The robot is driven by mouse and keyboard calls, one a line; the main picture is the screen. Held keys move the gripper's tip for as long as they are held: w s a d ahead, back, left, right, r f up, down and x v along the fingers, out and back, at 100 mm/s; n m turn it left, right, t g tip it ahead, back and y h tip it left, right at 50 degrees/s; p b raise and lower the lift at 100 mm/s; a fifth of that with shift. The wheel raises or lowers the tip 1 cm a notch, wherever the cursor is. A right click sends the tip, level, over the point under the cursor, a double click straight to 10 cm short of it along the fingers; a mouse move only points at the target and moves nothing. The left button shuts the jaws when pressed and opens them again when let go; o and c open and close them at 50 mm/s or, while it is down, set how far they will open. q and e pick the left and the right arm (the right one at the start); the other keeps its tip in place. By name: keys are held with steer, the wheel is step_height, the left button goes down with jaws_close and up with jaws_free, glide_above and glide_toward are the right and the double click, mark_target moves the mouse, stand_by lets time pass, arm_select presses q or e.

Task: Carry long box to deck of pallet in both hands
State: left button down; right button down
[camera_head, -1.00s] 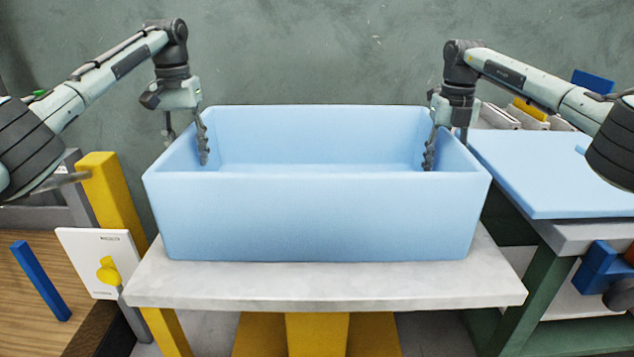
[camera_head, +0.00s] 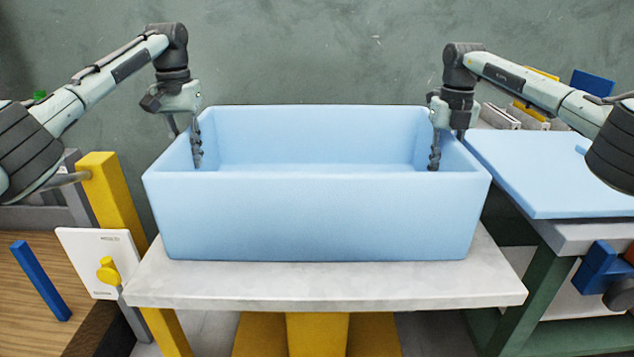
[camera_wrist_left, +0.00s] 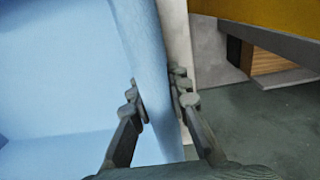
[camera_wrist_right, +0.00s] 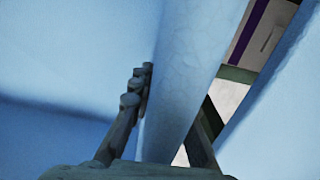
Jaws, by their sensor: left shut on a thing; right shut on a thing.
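The long box (camera_head: 316,216) is light blue, open at the top and empty. It stands level on a pale grey stone-like top (camera_head: 330,286). My left gripper (camera_head: 190,148) is shut on the box's left end wall, one finger inside and one outside. The left wrist view shows this wall (camera_wrist_left: 150,70) between the fingers (camera_wrist_left: 158,100). My right gripper (camera_head: 442,148) is shut on the right end wall. In the right wrist view the wall (camera_wrist_right: 190,75) runs between its fingers (camera_wrist_right: 170,105), the outer one mostly hidden. No pallet can be clearly made out.
A bench with a light blue slab (camera_head: 560,175) stands close on the right. A yellow post (camera_head: 112,195) and a white panel with a yellow knob (camera_head: 95,262) stand on the left. A green-grey wall (camera_head: 320,55) is behind the box.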

mark_target(184, 133)
arm_select(q)
steer(key=shift+r, duration=0.1)
arm_select(e)
steer(key=shift+r, duration=0.1)
